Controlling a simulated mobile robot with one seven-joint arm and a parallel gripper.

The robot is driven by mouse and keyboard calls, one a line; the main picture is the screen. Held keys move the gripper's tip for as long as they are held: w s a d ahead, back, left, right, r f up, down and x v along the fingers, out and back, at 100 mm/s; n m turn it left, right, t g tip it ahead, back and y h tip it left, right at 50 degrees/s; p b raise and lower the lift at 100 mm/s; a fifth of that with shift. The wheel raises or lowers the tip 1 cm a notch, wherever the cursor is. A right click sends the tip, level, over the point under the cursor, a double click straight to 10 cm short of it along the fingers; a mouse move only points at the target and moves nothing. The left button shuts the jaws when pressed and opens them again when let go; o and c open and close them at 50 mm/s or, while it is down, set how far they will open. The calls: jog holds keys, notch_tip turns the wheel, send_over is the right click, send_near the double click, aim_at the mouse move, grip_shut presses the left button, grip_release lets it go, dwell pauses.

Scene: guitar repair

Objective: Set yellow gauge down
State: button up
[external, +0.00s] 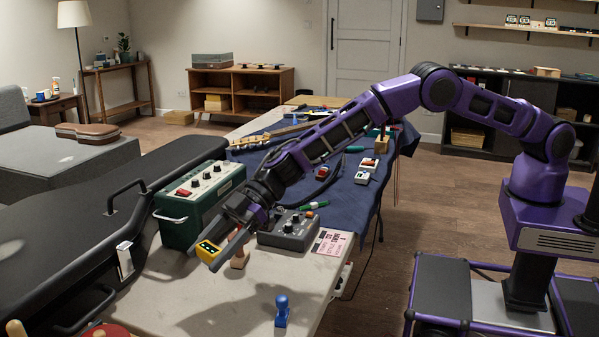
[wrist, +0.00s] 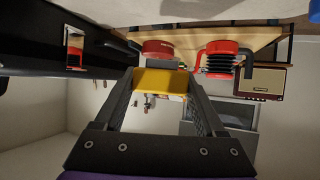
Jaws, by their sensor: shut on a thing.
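The yellow gauge (external: 208,250) is a small yellow block with a dark face in the external view. My gripper (external: 214,255) is shut on it and holds it out past the green amplifier box, over the pale bench top. In the wrist view the yellow gauge (wrist: 163,81) sits between the two fingertips of my gripper (wrist: 163,84). Whether the gauge touches anything below is hard to tell; it appears to be above the bench top (external: 215,300).
A green box with knobs (external: 200,200), a grey pedal box (external: 292,230), a pink card (external: 332,242) and a wooden peg (external: 240,257) are close by. A blue stamp-like thing (external: 282,311) stands nearer the front. A black case (external: 70,250) lies to the left. Bare bench shows between them.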

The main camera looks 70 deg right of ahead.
aim_at(217, 303)
notch_tip(217, 303, down, 9)
jog(key=shift+f+b, duration=0.2)
jog(key=shift+b, duration=0.8)
jog(key=shift+f, duration=0.2)
jog(key=o, duration=1.5)
jog(key=shift+c, duration=0.2)
jog(key=shift+r, duration=0.25)
jog(key=p+v, duration=0.1)
jog(key=v, duration=1.1)
jog(key=shift+d+f+p, duration=0.1)
jog(key=shift+p, duration=0.2)
